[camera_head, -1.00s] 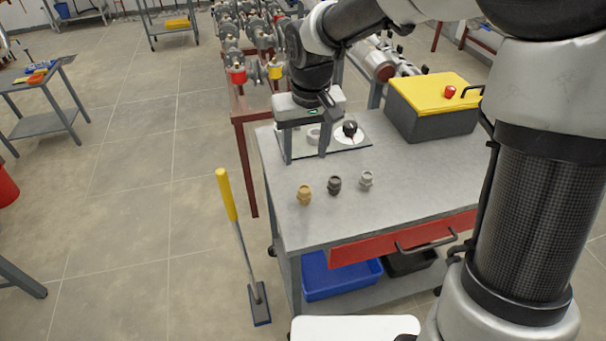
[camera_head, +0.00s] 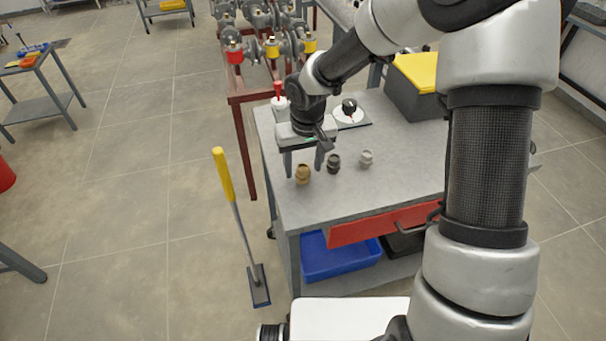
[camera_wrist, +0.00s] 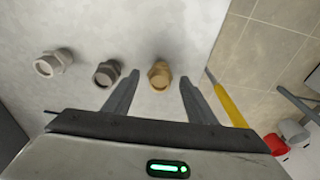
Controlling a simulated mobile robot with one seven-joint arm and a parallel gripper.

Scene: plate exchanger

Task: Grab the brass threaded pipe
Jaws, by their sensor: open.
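The brass threaded pipe (camera_head: 303,174) is a short golden fitting standing upright on the grey table top, leftmost of three similar fittings in the head view. My gripper (camera_head: 304,172) is open and empty, pointing down behind and above it. The dark fitting (camera_wrist: 107,73) is close to the left fingertip. I cannot tell the exact height of the fingertips above the table.
A dark fitting (camera_head: 333,163) and a light grey fitting (camera_head: 366,158) stand right of the brass one. A round dial on a plate (camera_head: 350,114) and a yellow-lidded box (camera_head: 415,72) are at the back.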

